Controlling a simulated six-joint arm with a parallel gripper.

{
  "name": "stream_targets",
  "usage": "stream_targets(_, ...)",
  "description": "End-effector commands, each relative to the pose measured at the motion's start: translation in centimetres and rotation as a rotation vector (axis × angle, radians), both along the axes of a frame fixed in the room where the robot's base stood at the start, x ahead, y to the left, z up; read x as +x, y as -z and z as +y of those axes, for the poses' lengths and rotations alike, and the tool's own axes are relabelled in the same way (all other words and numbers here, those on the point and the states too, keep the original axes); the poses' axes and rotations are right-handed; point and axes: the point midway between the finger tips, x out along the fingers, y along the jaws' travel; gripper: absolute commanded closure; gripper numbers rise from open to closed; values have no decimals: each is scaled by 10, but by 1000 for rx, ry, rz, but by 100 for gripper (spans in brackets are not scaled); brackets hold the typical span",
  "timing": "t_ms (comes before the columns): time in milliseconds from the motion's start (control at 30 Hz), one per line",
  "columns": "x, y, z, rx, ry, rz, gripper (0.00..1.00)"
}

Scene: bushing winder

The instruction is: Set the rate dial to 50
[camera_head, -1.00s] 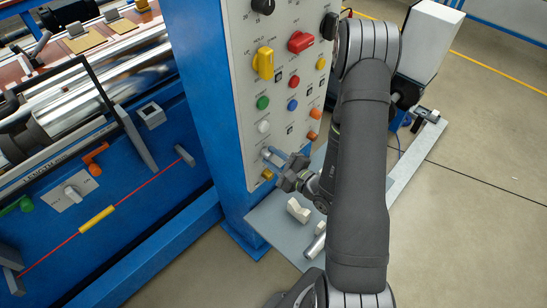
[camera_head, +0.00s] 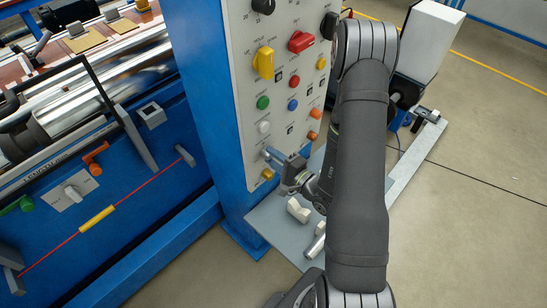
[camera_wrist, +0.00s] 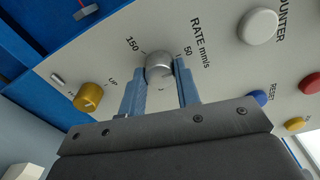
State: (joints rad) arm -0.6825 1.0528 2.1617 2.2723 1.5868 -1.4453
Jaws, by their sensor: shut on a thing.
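The rate dial (camera_wrist: 159,66) is a small round silver-grey knob on the light grey panel. In the wrist view it sits between printed 150 and 50, beside the label RATE mm/s. I cannot make out where its pointer stands. My gripper (camera_wrist: 160,92) has its two blue fingers on either side of the dial, shut on it. In the head view my gripper (camera_head: 273,156) reaches the lower left of the panel, and its fingers hide the dial there.
A yellow knob (camera_wrist: 88,96) lies close to one side of the dial. The white counter knob (camera_wrist: 258,27), blue reset button (camera_wrist: 257,98) and red button (camera_wrist: 311,83) lie to the other side. The grey control panel (camera_head: 277,137) stands on a blue column.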

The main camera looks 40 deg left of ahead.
Motion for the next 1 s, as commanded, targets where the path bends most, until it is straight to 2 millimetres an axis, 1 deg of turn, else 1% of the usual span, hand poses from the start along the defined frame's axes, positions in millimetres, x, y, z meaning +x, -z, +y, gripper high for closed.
stream_targets(300, 0, 1, 0, -2, 2, -1, 93)
stream_targets(333, 0, 1, 0, -1, 2, -1, 66)
stream_targets(400, 0, 0, 0, -1, 1, -1, 53)
stream_targets(433, 0, 0, 0, -1, 1, -1, 48)
stream_targets(767, 0, 0, -2, -1, 1, 0, 48)
stream_targets(867, 1, 0, -9, -1, 2, 0, 48)
stream_targets(1000, 1, 0, -27, -2, 5, 2, 48)
